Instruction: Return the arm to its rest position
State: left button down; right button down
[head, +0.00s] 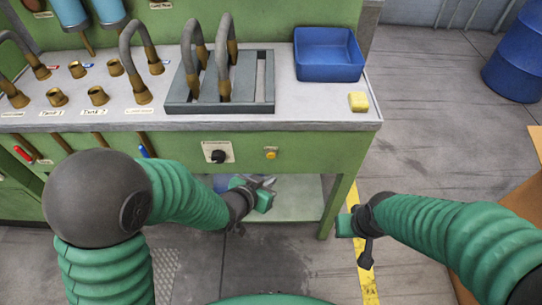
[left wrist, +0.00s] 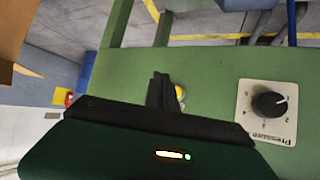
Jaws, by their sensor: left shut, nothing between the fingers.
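My left arm comes in from the left, and its gripper (head: 266,184) hangs in front of the green bench, below the level of the knob panel. Its fingers are together with nothing between them. In the left wrist view the closed dark fingers (left wrist: 160,92) point at the green bench front. My right arm comes in from the right. Its gripper (head: 352,230) is to the right of the bench leg, over the floor, and I cannot make out its fingers.
The bench (head: 300,112) carries bent hoses in a grey rack (head: 265,80), brass fittings (head: 97,95), a blue bin (head: 328,55) and a yellow sponge (head: 358,102). A pressure knob (head: 218,155) faces me. A blue barrel (head: 515,55) stands right. A cardboard box (head: 500,215) is beside my right arm.

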pick_arm(q)
jog(key=s+a+n+g+y, duration=0.3)
jog(key=s+a+y, duration=0.15)
jog(key=a, duration=0.75)
jog(key=s+a+n+g+y, duration=0.1)
jog(key=s+a+n+g, duration=0.25)
jog(key=s+a, duration=0.6)
notch_tip(320, 180, up, 14)
jog(key=d+p, duration=0.2)
jog(key=p, duration=1.3)
jog(key=shift+s+d+r, duration=0.15)
jog(key=shift+s+r, duration=0.1)
jog(key=shift+s, duration=0.15)
jog(key=shift+m, duration=0.25)
